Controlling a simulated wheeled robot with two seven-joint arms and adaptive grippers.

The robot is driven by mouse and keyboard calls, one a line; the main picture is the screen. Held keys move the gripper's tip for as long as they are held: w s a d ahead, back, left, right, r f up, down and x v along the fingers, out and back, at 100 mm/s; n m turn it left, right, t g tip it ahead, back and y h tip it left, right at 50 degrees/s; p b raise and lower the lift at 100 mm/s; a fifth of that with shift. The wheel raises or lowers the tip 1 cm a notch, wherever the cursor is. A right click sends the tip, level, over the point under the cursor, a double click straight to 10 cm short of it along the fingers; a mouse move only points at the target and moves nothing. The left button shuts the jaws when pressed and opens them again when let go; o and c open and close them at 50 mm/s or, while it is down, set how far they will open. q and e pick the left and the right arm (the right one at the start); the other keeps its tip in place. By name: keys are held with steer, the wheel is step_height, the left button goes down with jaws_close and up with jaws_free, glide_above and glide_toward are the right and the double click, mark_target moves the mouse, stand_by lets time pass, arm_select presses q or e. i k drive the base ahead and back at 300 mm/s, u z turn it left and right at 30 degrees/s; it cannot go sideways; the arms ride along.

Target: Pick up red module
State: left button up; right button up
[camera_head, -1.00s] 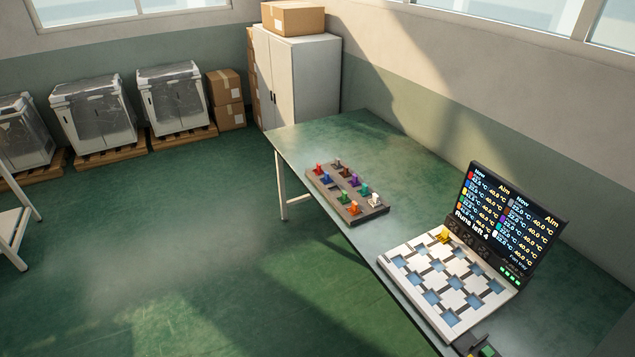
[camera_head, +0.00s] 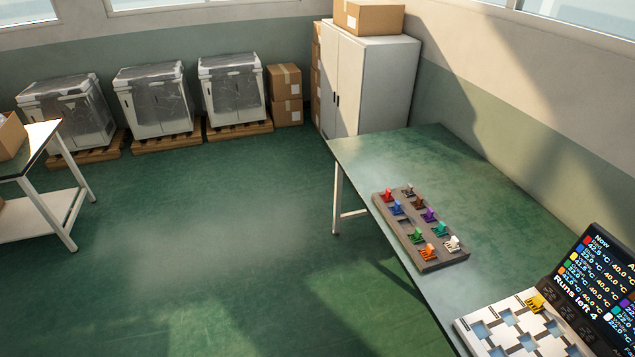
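The red module (camera_head: 387,195) sits at the far left corner of a dark grey rack (camera_head: 446,262) on the green-topped table. Other coloured modules share the rack: blue (camera_head: 396,207), brown (camera_head: 418,202), purple (camera_head: 429,215), green (camera_head: 417,236), teal (camera_head: 440,229), orange (camera_head: 428,251) and white (camera_head: 452,243). A small dark or grey module (camera_head: 408,190) stands at the rack's far right corner. One slot in the left row looks empty. Neither of my grippers is in view.
A white device (camera_head: 493,330) with blue wells, a yellow module (camera_head: 534,302) and a screen (camera_head: 597,280) stands at the table's near right, cut by the frame. The table's far part is clear. A grey cabinet (camera_head: 368,85) stands behind. Open floor (camera_head: 230,230) lies left of the table; another table (camera_head: 50,190) stands far left.

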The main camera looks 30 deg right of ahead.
mark_target(387, 197)
steer(key=u, duration=0.3)
steer(key=i, duration=1.1)
steer(key=z, duration=0.55)
steer(key=i, duration=0.9)
steer(key=z, duration=0.8)
